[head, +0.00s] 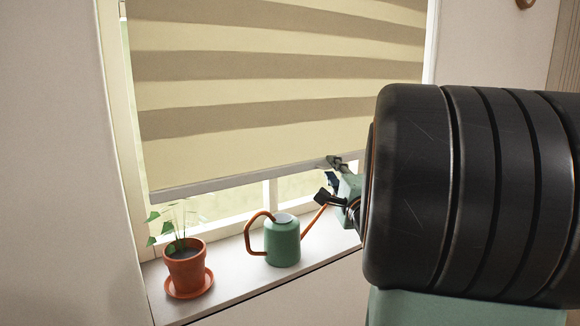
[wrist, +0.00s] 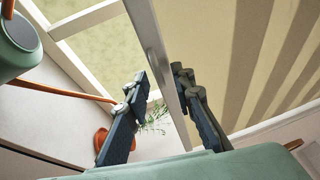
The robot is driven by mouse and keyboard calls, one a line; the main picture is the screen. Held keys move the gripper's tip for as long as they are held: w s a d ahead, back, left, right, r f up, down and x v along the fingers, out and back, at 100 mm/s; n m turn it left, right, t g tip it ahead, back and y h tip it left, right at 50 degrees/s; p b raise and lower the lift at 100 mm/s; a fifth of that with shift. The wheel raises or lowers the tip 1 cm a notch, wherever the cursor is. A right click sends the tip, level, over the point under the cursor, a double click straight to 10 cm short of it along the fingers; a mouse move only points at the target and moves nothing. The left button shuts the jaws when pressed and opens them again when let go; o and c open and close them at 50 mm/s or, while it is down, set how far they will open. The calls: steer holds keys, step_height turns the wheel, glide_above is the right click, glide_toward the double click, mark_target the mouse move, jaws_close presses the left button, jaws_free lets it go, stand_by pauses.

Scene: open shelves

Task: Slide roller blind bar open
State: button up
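The beige striped roller blind (head: 270,75) hangs over the window, lowered most of the way, leaving a strip of glass clear below it. Its pale bottom bar (head: 215,184) runs along the lower edge. My gripper (head: 327,178) is at the right part of the bar, partly hidden by my arm in the head view. In the wrist view my gripper (wrist: 161,80) has its fingers apart, with the bar (wrist: 158,50) passing between them. The right finger looks close to the bar, and a gap shows at the left finger. Contact cannot be told.
A green watering can (head: 283,243) with an orange handle and spout stands on the sill (head: 232,280) below the bar; its spout reaches toward my gripper. A potted plant (head: 186,268) stands at the sill's left end. The wall left of the window is bare.

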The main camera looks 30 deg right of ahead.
stand_by(0.3)
jaws_close()
steer(key=shift+r, duration=0.1)
